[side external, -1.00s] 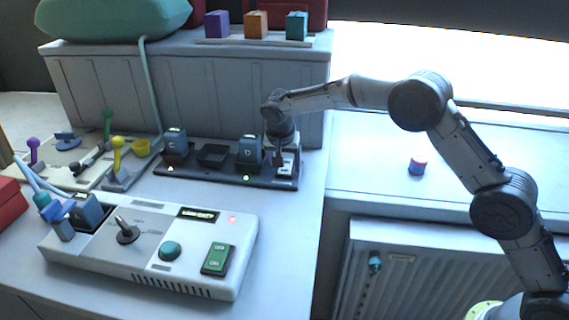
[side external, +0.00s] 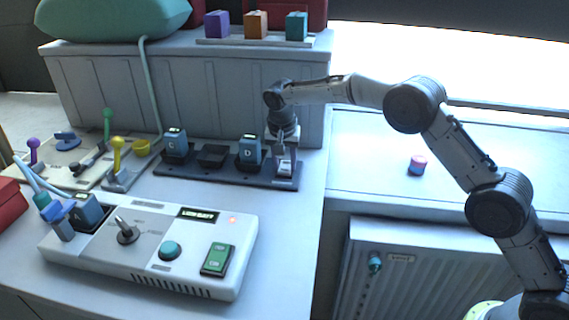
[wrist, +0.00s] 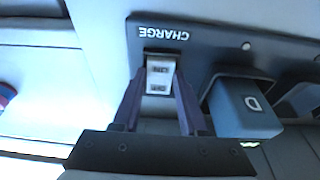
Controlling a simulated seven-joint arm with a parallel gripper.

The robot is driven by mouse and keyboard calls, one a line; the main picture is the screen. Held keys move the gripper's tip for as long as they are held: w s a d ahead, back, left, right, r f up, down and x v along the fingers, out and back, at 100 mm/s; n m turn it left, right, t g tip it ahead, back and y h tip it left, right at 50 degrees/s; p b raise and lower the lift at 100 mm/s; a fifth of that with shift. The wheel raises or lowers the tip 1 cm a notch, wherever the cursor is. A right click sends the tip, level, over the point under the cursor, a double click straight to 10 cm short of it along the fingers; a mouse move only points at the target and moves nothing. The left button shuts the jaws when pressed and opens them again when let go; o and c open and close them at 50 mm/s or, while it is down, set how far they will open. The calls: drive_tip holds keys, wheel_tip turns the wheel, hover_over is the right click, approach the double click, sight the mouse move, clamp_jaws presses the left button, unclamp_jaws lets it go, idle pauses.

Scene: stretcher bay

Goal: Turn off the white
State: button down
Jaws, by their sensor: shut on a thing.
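The white rocker switch (wrist: 160,77), with ON and OFF markings, sits at the end of the dark charging strip (wrist: 215,42) labelled CHARGE. My gripper (wrist: 160,92) is at the switch, with one finger on each side of it, shut on it. In the side view my gripper (side external: 285,158) points down at the right end of the charging strip (side external: 225,175), and its fingers partly hide the switch (side external: 285,168). No indicator lights glow on the strip.
Blue-grey battery D (side external: 249,150) stands close left of my gripper, and battery C (side external: 175,142) farther left, with an empty slot (side external: 212,155) between them. A white console (side external: 110,255) with a green rocker (side external: 217,259) lies in front. The grey wall panel (side external: 230,100) rises behind.

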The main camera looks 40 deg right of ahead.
sight(285, 169)
drive_tip(key=shift+w+d+r+g+y, duration=0.1)
drive_tip(key=shift+w+d+g+y, duration=0.15)
drive_tip(key=shift+g+y, duration=0.45)
drive_tip(key=shift+c, duration=2.2)
unclamp_jaws()
wheel_tip(285, 169, up, 12)
drive_tip(key=shift+s+a, duration=0.3)
